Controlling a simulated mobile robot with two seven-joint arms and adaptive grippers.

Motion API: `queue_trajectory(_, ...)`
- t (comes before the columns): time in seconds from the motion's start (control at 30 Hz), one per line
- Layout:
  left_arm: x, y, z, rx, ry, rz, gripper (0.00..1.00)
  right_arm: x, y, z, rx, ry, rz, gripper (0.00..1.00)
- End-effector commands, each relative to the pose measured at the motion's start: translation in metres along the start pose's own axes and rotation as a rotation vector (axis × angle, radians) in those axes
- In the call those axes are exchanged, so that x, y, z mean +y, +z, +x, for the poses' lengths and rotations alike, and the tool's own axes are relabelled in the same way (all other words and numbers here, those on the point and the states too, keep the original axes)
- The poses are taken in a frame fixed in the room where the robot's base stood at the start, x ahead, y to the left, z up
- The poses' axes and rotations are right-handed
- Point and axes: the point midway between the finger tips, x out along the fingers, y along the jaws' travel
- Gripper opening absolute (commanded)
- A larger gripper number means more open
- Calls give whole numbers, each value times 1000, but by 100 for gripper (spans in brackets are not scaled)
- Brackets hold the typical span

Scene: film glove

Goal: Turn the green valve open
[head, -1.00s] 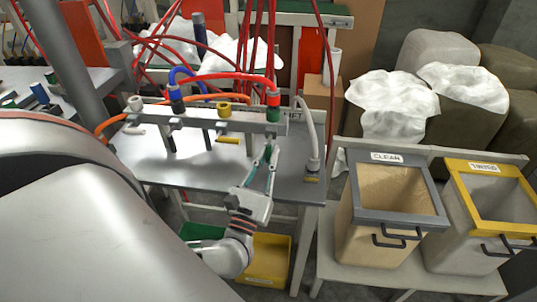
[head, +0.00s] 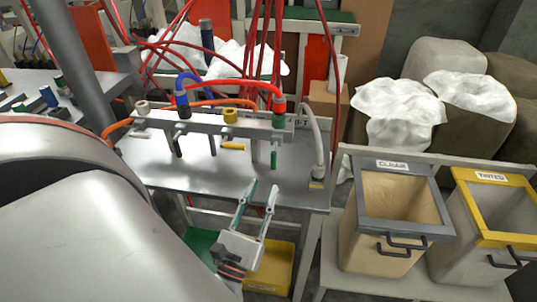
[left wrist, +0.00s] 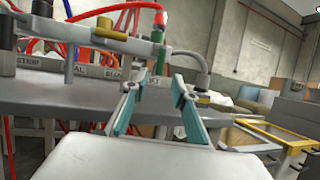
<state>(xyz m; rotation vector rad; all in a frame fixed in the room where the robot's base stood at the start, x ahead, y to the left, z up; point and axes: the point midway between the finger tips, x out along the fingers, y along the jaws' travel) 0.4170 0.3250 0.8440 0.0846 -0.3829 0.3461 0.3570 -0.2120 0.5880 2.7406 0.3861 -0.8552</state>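The green valve has a green collar (head: 279,104) at the right end of the grey manifold bar, with a red hose on top. A green-tipped lever (head: 274,158) hangs down beneath it. The green collar (left wrist: 158,32) also shows in the left wrist view, above and beyond the fingers. My left gripper (head: 262,188) is open and empty, near the front edge of the bench, in front of and below the lever and apart from it. Its two teal-padded fingers (left wrist: 155,84) stand well apart in the left wrist view. My right gripper is not in view.
The manifold bar (head: 200,124) carries other valves, including one with a yellow lever (head: 232,146) lying sideways. A grey hose (head: 317,140) stands right of the bar. Bins labelled CLEAR (head: 365,262) and TINTED (head: 450,265) stand at right. The bench top (head: 190,175) is clear in front.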

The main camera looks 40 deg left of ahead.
Motion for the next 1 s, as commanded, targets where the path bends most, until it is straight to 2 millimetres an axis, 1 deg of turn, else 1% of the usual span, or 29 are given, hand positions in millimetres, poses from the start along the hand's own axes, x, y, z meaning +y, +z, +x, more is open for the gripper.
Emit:
queue_trajectory(0.03, 0, -1, -8, 3, 1, 0, 28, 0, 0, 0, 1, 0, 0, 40)
queue_trajectory(0.1, 0, -1, -17, 2, 1, 0, 28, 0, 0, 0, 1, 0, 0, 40)
queue_trajectory(0.2, 0, 0, -26, 1, 1, 0, 28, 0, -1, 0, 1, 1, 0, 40)
queue_trajectory(0.3, 0, 0, -30, 0, 0, 0, 28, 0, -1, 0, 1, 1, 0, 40)
queue_trajectory(0.87, 0, 0, -30, -1, 0, 0, 28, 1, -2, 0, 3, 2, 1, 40)
queue_trajectory(0.93, -2, 2, -30, -5, -7, 16, 28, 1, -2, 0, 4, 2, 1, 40)
queue_trajectory(1.0, -9, 6, -30, -19, -34, 71, 28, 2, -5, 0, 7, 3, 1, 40)
